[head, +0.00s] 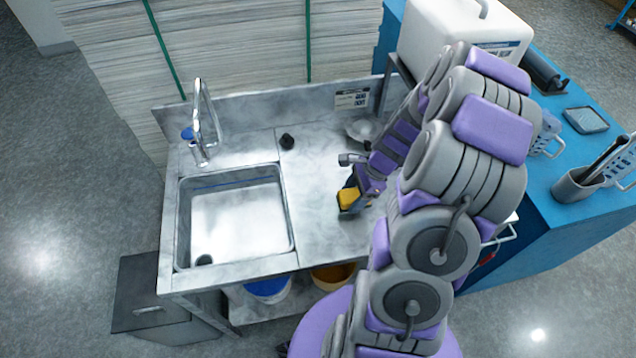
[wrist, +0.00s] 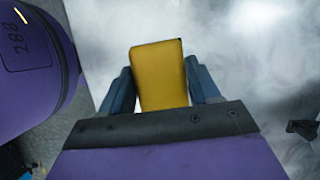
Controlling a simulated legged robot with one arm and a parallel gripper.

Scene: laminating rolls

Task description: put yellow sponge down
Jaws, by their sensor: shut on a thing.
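The yellow sponge (head: 348,198) is between the fingers of my gripper (head: 352,201) in the head view. In the wrist view the yellow sponge (wrist: 158,75) stands out beyond the two dark blue fingers of my gripper (wrist: 160,88), with one finger on each side. The gripper is shut on it. It is over the steel counter (head: 320,235), right of the sink. I cannot tell whether the sponge touches the counter.
The steel sink (head: 235,215) with a tall faucet (head: 204,120) is at the left. A small black object (head: 287,141) and a metal bowl (head: 360,131) are at the counter's back. A blue bench (head: 570,215) stands at the right. The counter between sink and gripper is clear.

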